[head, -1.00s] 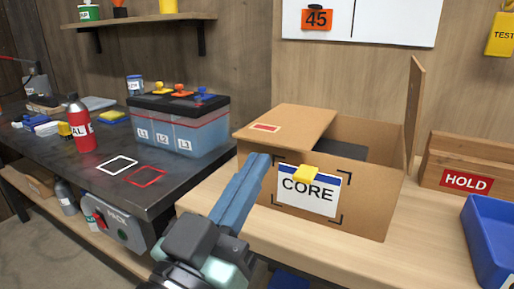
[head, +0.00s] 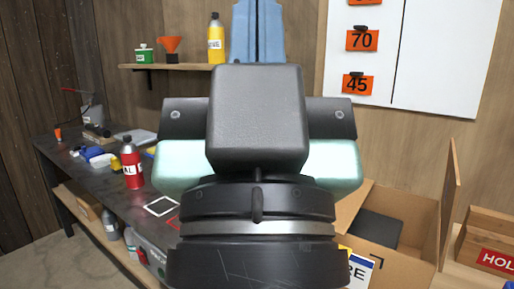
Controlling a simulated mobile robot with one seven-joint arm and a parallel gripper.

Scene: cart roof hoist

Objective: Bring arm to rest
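My gripper (head: 257,28) is raised close in front of the head camera and points upward. Its two blue fingers lie side by side with no clear gap, and nothing shows between them; the tips reach the top edge of the picture. The dark wrist and pale green gripper body fill the middle of the view. They hide much of the black workbench (head: 104,184), the clear box with the dark lid on it, and part of the cardboard box.
The open cardboard box (head: 421,219) with a dark thing inside stands at lower right, beside a wooden HOLD box (head: 487,234). A red bottle (head: 132,170) stands on the workbench. A wall shelf (head: 170,66) holds a yellow bottle (head: 216,42). A whiteboard (head: 435,60) hangs at right.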

